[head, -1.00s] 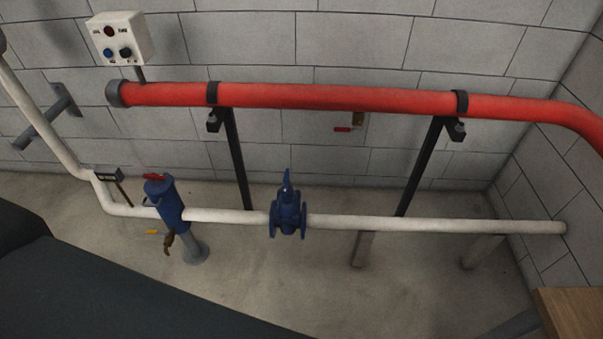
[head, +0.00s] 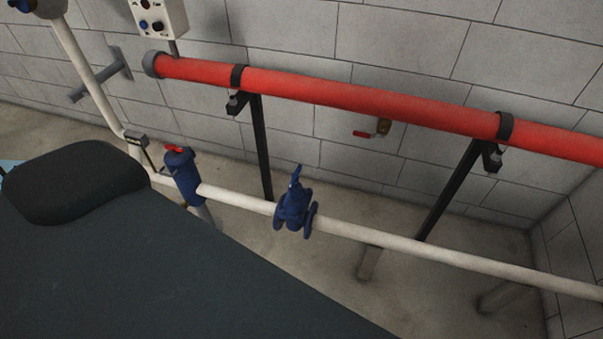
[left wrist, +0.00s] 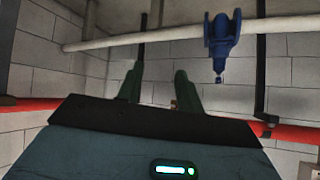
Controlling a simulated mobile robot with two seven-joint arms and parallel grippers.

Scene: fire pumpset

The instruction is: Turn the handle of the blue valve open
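The blue valve (head: 294,210) sits on the low white pipe in the middle of the head view. Its blue handle (head: 296,177) points up from the body. In the left wrist view the valve (left wrist: 221,36) hangs upside down at the upper right, its tip pointing down. My left gripper (left wrist: 158,72) shows there with its two dark fingers apart and nothing between them. It is to the left of the valve in that view and apart from it. My left gripper is not seen in the head view. My right gripper is in neither view.
A thick red pipe (head: 330,94) runs above the white pipe (head: 400,240) along the block wall. Dark brackets (head: 260,145) stand behind the valve. A blue cylinder (head: 182,178) with a red top is left of it. A small red-handled tap (head: 375,131) is on the wall.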

